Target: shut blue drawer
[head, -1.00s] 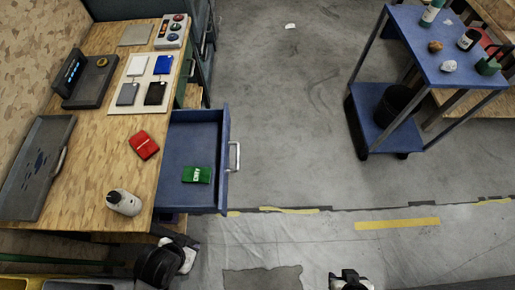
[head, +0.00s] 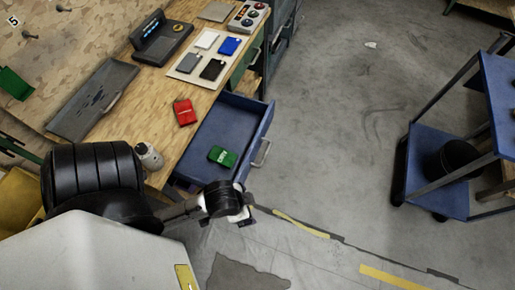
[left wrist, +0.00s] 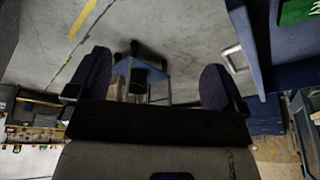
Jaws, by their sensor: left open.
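The blue drawer (head: 222,122) is pulled out from under the wooden worktop, with a small green packet (head: 222,156) lying inside. Its pale bar handle (head: 262,153) is on its front, at the right. My left gripper (head: 242,216) is beside the drawer's near front corner, just outside it, and appears empty. In the left wrist view its two dark fingers (left wrist: 157,82) stand wide apart. There the drawer (left wrist: 280,75) is at the right, with its handle (left wrist: 234,59) to the right of the fingers. My right gripper is not in view.
The worktop (head: 150,92) holds a red packet (head: 184,112), a white bottle (head: 149,156), a grey tray (head: 92,100) and a panel of several tiles. A blue cart (head: 438,180) stands at the right. The floor between the drawer and cart is clear.

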